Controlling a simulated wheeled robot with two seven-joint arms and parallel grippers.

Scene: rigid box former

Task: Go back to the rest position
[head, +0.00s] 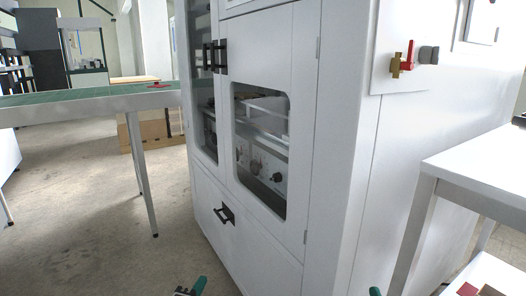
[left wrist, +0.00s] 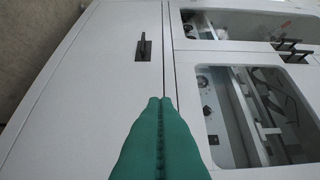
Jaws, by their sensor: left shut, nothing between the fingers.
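My left gripper (head: 195,287) shows at the bottom edge of the head view, in front of the white machine's lower panel. In the left wrist view its two green fingers (left wrist: 159,103) are pressed together and hold nothing. They point toward the machine's panels. Only a green tip of my right gripper (head: 375,291) shows at the bottom edge of the head view; the rest is out of frame.
A large white machine cabinet (head: 275,45) with windowed doors and black handles stands ahead. A red-handled switch (head: 408,56) is on its side. A green-topped table (head: 75,98) stands left, a white table (head: 485,160) right. Floor (head: 100,215) at left is clear.

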